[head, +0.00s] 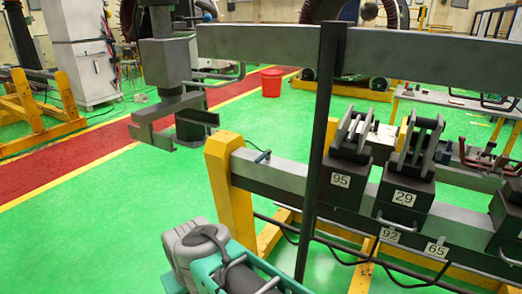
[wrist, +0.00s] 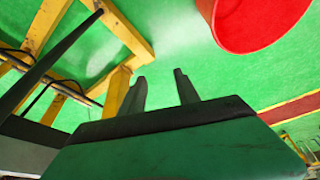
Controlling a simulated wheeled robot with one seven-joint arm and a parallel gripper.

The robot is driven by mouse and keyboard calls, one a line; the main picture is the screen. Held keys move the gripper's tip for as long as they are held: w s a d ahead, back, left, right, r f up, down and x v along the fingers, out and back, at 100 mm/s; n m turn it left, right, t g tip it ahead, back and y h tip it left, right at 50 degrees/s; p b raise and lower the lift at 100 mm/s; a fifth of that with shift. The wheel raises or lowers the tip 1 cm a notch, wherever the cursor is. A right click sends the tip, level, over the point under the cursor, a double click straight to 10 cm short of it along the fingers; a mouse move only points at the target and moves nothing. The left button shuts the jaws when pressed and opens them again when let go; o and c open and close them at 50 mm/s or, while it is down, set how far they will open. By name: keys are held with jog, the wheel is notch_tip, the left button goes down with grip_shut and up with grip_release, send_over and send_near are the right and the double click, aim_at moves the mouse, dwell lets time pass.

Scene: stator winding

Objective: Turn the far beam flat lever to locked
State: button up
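A long grey beam (head: 284,178) on a yellow post carries clamps numbered 95 and 29. A small lever-like handle (head: 262,156) sticks up near its left end. My arm shows at the bottom of the head view; no fingers show there.
A dark upright post (head: 318,150) stands before the beams. A red bucket (head: 271,82) stands on the floor behind; it also shows in the wrist view (wrist: 255,20). Yellow framework (wrist: 125,40) lies left of my gripper there. Green floor is open at left.

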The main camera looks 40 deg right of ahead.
jog(key=w+d+r+m+t+h, duration=0.2)
jog(key=w+d+m+h, duration=0.3)
jog(key=w+d, duration=0.8)
jog(key=m+h, duration=0.8)
jog(key=h, duration=0.4)
send_near(266, 152)
jog(key=shift+w+d, duration=0.2)
jog(key=shift+d, duration=0.35)
jog(key=p+x, duration=0.2)
jog(key=x, duration=0.5)
jog(key=shift+d+f, duration=0.15)
jog(key=shift+c, duration=0.4)
grip_shut()
